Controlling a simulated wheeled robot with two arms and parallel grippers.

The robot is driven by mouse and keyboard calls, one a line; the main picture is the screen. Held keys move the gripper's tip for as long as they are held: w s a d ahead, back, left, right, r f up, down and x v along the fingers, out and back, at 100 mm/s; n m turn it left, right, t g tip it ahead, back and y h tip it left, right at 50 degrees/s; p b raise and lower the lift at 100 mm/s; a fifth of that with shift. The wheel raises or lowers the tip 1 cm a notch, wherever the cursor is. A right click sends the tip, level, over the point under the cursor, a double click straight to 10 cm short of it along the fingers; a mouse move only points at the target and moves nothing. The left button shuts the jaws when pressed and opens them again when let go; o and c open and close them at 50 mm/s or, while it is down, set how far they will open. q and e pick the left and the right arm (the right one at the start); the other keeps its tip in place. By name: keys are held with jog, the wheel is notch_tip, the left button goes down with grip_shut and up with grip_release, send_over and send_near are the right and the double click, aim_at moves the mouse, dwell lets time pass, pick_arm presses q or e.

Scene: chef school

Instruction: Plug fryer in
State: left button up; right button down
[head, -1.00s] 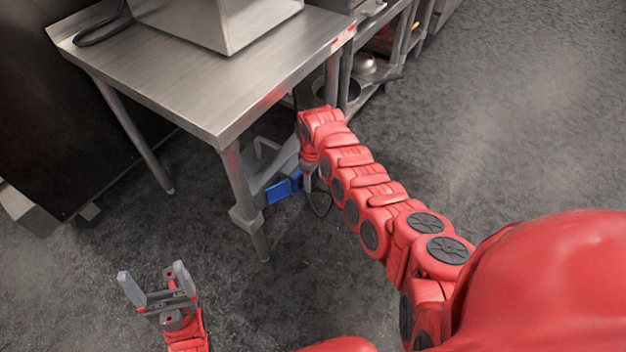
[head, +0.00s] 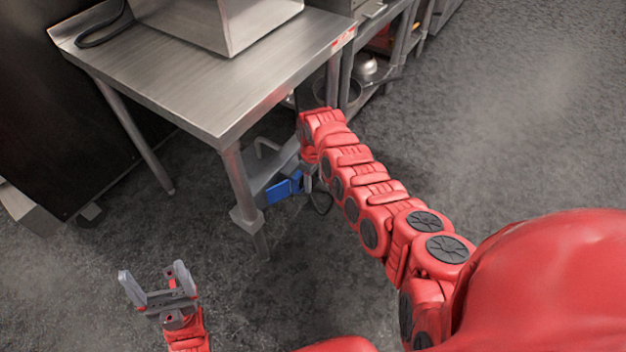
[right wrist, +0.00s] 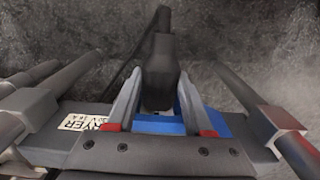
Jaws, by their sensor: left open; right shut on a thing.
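My right gripper (head: 308,180) is under the near right corner of the metal table, beside a blue socket box (head: 283,189). In the right wrist view, the right gripper (right wrist: 156,88) is shut on a black plug (right wrist: 160,72) with a dark cable running up and away. Blue of the socket box (right wrist: 165,126) shows behind and below the plug. My left gripper (head: 158,284) is open and empty above the floor at lower left.
The metal table (head: 160,85) bears a steel box-shaped appliance (head: 205,22); I cannot tell if it is the fryer. A table leg (head: 240,185) stands left of the blue box. A shelf unit with a pot lid (head: 366,66) is behind. Floor at right is clear.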

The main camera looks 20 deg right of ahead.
jog(key=shift+p, duration=0.45)
dwell(0.8)
jog(key=shift+w+a+b, duration=0.3)
jog(key=shift+w+b, duration=0.1)
jog(key=shift+b, duration=0.6)
jog(key=shift+c, duration=1)
grip_release()
